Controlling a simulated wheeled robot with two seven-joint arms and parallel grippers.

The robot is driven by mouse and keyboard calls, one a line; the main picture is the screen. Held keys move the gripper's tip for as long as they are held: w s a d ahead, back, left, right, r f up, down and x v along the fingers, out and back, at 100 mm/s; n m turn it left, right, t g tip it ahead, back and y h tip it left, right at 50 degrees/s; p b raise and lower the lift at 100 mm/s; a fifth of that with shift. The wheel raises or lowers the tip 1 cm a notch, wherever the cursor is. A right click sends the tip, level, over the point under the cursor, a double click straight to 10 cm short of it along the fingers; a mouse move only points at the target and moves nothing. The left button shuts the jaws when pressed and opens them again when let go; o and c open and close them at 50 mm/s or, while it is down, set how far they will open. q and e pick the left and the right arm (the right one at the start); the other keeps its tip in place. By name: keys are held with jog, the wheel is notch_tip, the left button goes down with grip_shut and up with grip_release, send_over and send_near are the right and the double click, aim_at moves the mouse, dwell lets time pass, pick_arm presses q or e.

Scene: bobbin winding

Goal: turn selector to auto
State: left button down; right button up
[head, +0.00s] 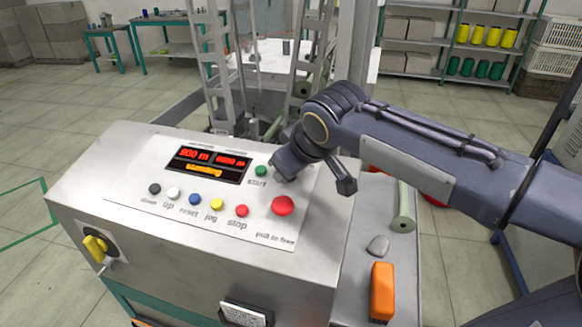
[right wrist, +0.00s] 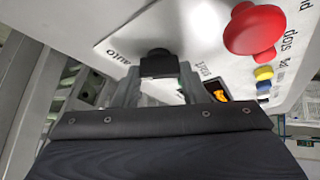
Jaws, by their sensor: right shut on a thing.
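The selector is a black knob (right wrist: 157,62) on the sloping top of a grey control panel (head: 130,180). In the right wrist view, the word "auto" is printed upside down to the left of the knob. My right gripper (right wrist: 159,82) is shut on the knob, with one finger on each side. In the head view, my right gripper (head: 282,166) reaches down to the panel's upper right and hides the selector. Which way the knob points cannot be told. My left gripper is not in view.
A red mushroom button (head: 283,206) sits close below the gripper. A green start button (head: 261,171) is just left of it. The display (head: 207,164) shows red figures. A yellow switch (head: 96,247) is on the front face. An orange tool (head: 382,292) lies at right.

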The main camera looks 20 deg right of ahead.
dwell(0.4)
jog(key=o, duration=1)
jog(key=v, duration=0.8)
jog(key=shift+f, duration=0.1)
